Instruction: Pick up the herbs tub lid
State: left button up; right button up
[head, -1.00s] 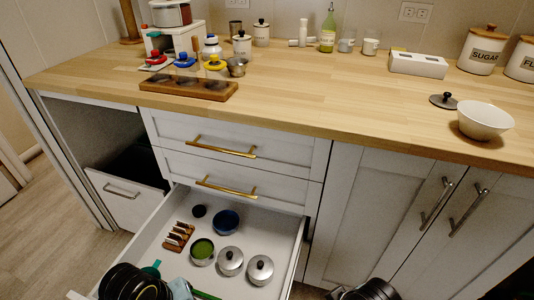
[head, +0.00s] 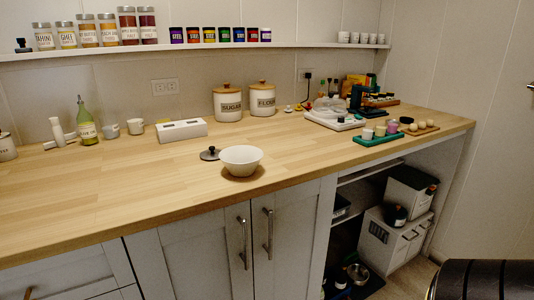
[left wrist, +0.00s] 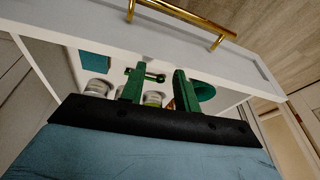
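A dark round lid with a knob (head: 210,153) lies flat on the wooden counter, just left of a white bowl (head: 241,160). No label shows on it, so I cannot tell whether it is the herbs tub lid. In the left wrist view my left gripper (left wrist: 158,72) has its two green fingers apart, with no object clearly held between them. It faces a white drawer holding pale tubs (left wrist: 97,89), a green round item (left wrist: 204,91) and a teal block (left wrist: 95,61). Fingers and palm hide part of the contents. Neither gripper shows in the head view.
SUGAR (head: 228,104) and FLOUR (head: 262,100) canisters, a white box (head: 181,130), and an oil bottle (head: 86,122) stand behind. A green tray (head: 378,136) lies right. The front-left counter is clear. Cupboard doors (head: 198,250) are shut; open shelves lie right.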

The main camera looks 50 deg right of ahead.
aim_at(212, 155)
jog(key=z, duration=0.75)
jog(key=k, duration=0.4)
jog(key=z, duration=0.35)
jog(key=i, duration=0.45)
jog(key=u, duration=4.1)
jog(key=k, duration=1)
jog(key=z, duration=0.05)
